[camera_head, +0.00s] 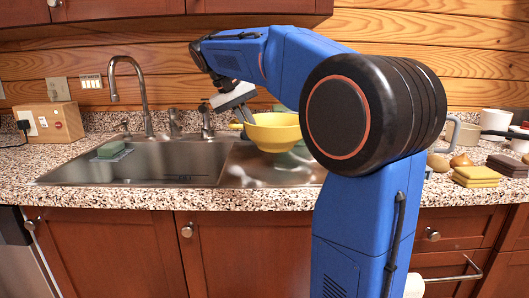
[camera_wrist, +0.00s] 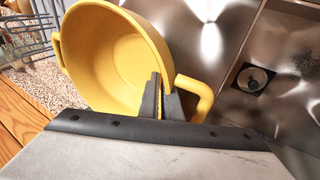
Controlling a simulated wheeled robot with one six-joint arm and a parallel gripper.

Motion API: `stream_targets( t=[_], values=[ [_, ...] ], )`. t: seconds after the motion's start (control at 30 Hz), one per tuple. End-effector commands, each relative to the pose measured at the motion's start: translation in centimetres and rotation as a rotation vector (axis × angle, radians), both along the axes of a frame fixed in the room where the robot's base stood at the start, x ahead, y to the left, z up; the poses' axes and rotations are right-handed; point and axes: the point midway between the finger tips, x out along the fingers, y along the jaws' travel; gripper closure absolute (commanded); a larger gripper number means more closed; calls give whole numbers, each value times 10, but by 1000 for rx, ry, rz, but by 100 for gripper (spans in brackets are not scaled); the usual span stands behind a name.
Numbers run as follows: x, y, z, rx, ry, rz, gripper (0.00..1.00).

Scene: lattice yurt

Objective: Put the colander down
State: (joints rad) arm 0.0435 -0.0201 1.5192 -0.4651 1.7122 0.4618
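The yellow colander (camera_head: 274,131) is a bowl with side handles, at the right part of the sink in the head view. It fills the upper left of the wrist view (camera_wrist: 112,60), with its open inside facing the camera. My gripper (camera_head: 247,117) is at the colander's left rim in the head view. In the wrist view my gripper's fingers (camera_wrist: 161,100) are shut on the rim beside one handle, one finger inside the bowl. The colander's right side is hidden by my arm in the head view. I cannot tell whether its base touches the metal below.
The steel sink (camera_head: 150,165) has its basin on the left and a flat metal area on the right. A tall faucet (camera_head: 140,95) stands behind.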

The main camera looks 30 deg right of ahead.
Motion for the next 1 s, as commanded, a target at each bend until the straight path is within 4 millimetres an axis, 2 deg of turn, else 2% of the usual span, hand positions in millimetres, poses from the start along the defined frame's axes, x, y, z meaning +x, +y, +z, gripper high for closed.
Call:
stream_targets(
  t=[0.1, 0.27, 0.53, 0.93, 1.0],
  values=[
    [0, 0, -12, 0, 0, 0, 100],
    [0, 0, -21, 0, 1, -1, 100],
    [0, 0, -54, 0, 1, -1, 100],
    [0, 0, -60, 0, 0, 0, 100],
    [0, 0, -60, 0, 0, 0, 84]
  ],
)
